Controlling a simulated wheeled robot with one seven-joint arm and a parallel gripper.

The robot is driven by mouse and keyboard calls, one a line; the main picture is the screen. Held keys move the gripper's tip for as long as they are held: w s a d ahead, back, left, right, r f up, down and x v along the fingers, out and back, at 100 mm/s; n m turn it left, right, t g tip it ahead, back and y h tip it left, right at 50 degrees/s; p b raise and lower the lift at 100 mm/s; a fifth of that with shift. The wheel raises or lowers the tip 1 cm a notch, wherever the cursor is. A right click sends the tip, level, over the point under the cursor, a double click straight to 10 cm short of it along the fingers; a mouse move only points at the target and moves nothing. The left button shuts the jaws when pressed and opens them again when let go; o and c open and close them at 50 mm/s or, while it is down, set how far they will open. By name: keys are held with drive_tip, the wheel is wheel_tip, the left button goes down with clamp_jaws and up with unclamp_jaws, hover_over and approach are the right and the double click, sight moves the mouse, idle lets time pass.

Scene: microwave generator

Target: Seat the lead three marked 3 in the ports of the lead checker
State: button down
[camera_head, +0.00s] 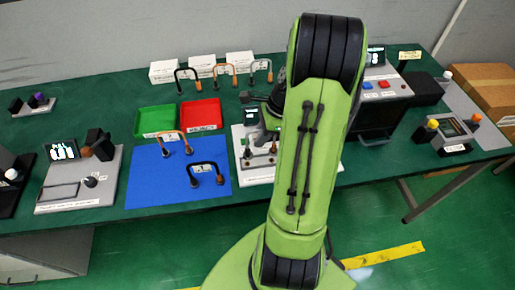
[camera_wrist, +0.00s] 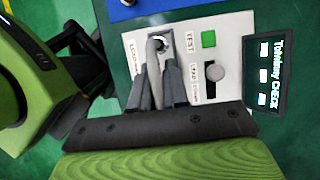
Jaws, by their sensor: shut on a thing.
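In the wrist view my gripper (camera_wrist: 156,72) is shut on a light grey lead (camera_wrist: 154,58), whose mark I cannot read. One ringed port (camera_wrist: 163,41) shows right beside the lead's upper end; the other end is hidden by the fingers. In the head view my arm covers much of the checker (camera_head: 238,132); I cannot tell whether either plug is in a port.
An orange lead (camera_head: 170,138) and a black lead (camera_head: 206,168) stand on a blue mat (camera_head: 150,195). Behind are a green tray (camera_head: 157,121), a red tray (camera_head: 201,113) and several leads before white boxes (camera_head: 202,67). A dark-fronted device (camera_head: 375,118) stands close to the right of my arm.

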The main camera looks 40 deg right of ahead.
sight(273, 151)
wheel_tip(273, 151, down, 4)
drive_tip(key=shift+w+f+b, duration=0.1)
drive_tip(key=shift+w+b, duration=0.05)
drive_tip(key=shift+b, duration=0.3)
drive_tip(key=shift+f, duration=0.15)
drive_tip(key=c, duration=1.1)
unclamp_jaws()
